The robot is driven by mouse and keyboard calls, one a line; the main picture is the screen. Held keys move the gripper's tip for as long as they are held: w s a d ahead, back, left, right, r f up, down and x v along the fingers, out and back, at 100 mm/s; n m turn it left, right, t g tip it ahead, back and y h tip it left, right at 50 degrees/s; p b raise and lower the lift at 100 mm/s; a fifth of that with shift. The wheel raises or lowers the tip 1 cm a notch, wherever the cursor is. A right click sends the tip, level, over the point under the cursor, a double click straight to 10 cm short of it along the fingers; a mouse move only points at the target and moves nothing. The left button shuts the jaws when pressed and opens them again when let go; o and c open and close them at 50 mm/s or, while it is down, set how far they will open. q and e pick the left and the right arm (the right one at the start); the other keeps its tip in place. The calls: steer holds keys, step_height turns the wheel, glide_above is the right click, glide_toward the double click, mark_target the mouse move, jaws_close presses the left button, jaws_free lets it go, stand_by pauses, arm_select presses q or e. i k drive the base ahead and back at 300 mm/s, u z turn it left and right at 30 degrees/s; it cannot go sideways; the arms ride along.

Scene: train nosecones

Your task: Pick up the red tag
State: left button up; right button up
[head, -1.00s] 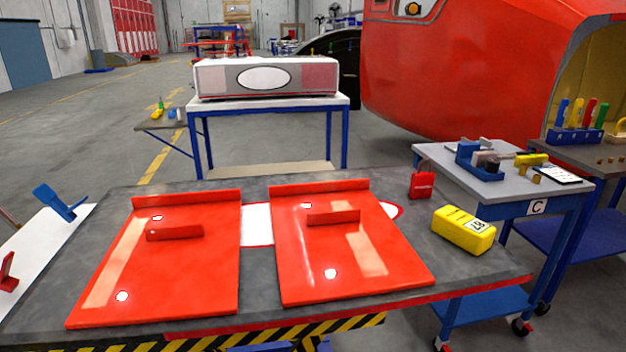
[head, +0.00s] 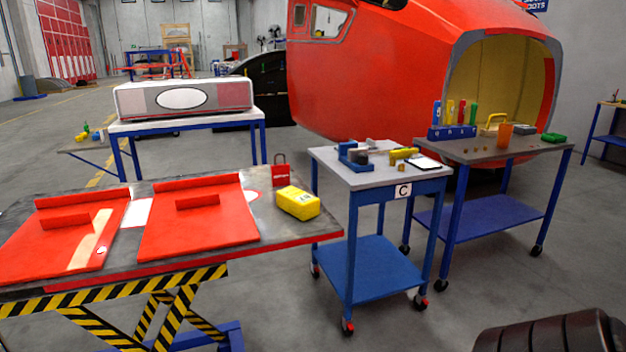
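The red tag (head: 280,176) stands at the far right part of the lift table (head: 318,231) in the head view. It is a small red block with a thin dark loop on top and faint pale lettering. It stands just behind the yellow box and apart from it. Neither of my grippers is in view, and nothing holds the tag.
A yellow box (head: 298,203) sits at the table's right end. Two red panels (head: 200,225) lie to the left. A blue cart marked C (head: 383,185) stands right of the table, with a tool bench (head: 495,150) beyond. A dark ribbed object (head: 545,335) shows at bottom right.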

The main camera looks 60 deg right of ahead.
mark_target(280, 173)
steer(key=z, duration=1.15)
steer(key=i, duration=0.15)
steer(key=u, duration=0.05)
